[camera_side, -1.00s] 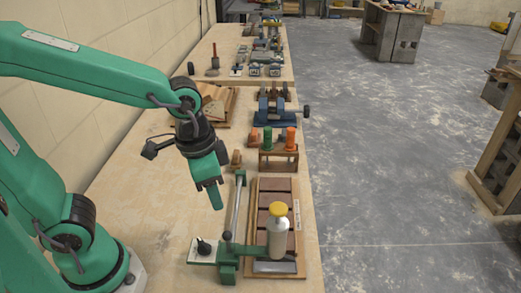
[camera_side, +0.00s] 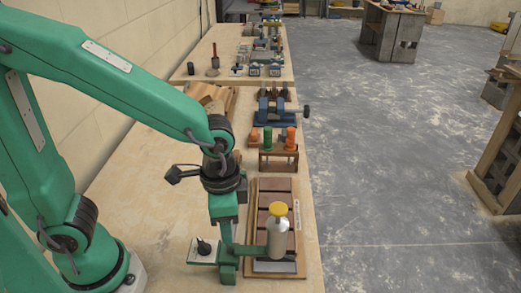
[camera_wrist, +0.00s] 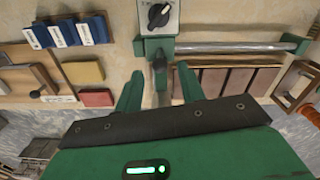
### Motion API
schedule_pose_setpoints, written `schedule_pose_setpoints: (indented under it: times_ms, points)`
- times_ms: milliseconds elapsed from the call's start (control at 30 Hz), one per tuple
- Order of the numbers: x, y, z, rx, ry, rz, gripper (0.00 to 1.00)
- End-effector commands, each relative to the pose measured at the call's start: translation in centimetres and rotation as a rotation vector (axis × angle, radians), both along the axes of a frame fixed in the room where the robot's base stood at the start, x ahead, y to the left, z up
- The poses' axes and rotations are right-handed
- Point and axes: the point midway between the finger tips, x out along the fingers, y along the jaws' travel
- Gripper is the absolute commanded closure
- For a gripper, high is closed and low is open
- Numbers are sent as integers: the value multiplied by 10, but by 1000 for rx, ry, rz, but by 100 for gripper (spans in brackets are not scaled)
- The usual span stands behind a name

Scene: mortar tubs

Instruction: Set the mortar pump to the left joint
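The mortar pump is a silver bottle with a yellow cap (camera_side: 278,232), held on a green side arm over the board of brown bricks (camera_side: 265,200). The arm runs to a green carriage (camera_side: 228,268) at the near end of the rail. In the wrist view the silver rail (camera_wrist: 240,47) runs right from the carriage, and the bottle is hidden. A white plate with a black knob (camera_side: 203,250) sits left of the carriage. My gripper (camera_wrist: 160,88) is open, its fingers apart on either side of the carriage's arm; I cannot tell whether they touch it.
A wooden rack with green and orange handled tools (camera_side: 278,153) stands behind the board. A blue device (camera_side: 275,112) is farther back. In the wrist view, blue blocks (camera_wrist: 92,30) and a red block (camera_wrist: 97,97) lie left. Bare tabletop (camera_side: 150,190) lies left of the gripper.

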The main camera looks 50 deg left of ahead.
Motion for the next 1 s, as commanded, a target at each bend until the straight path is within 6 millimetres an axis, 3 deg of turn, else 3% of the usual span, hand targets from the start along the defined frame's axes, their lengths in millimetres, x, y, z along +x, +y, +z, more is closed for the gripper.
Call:
schedule_pose_setpoints:
  times_ms: [400,900,1000]
  points:
    - [0,0,-45,2,2,0,61]
    - [0,0,-55,0,0,0,61]
    - [0,0,-54,0,0,0,81]
